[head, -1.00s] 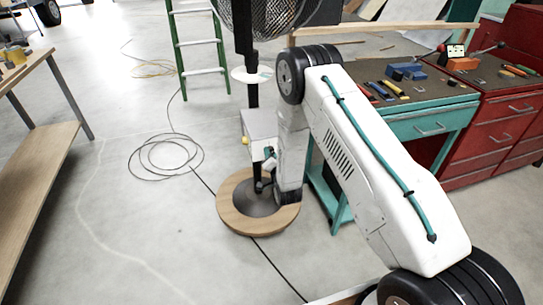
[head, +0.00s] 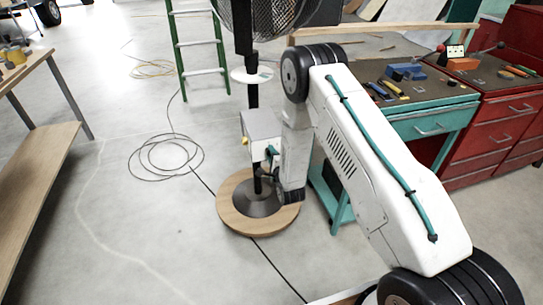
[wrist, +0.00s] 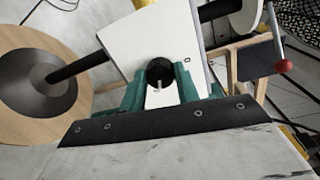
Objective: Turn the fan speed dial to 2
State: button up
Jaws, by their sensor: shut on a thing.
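The fan's white control box (head: 260,124) is on the black pole above a round wooden base (head: 228,212). In the wrist view its pale face (wrist: 130,46) fills the middle, with the black round dial (wrist: 160,75) on it. A light pointer mark on the dial faces the bottom of the picture. My gripper (wrist: 159,82) has its teal fingers on both sides of the dial and is shut on it. A small mark shows right of the dial, but I cannot read any speed number. In the head view the dial is hidden; my gripper (head: 271,154) is at the box.
The fan cage (head: 265,18) is above, with a white disc (head: 251,75) on the pole. A teal tool bench (head: 430,122) and red cabinet (head: 505,128) stand at right. A green ladder (head: 199,72) is behind. Cable coils (head: 165,157) lie on open floor at left.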

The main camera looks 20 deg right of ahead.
jog(key=shift+m, duration=0.9)
jog(key=o, duration=1)
jog(key=shift+c, duration=0.2)
jog(key=s, duration=0.8)
jog(key=shift+d+r, duration=0.15)
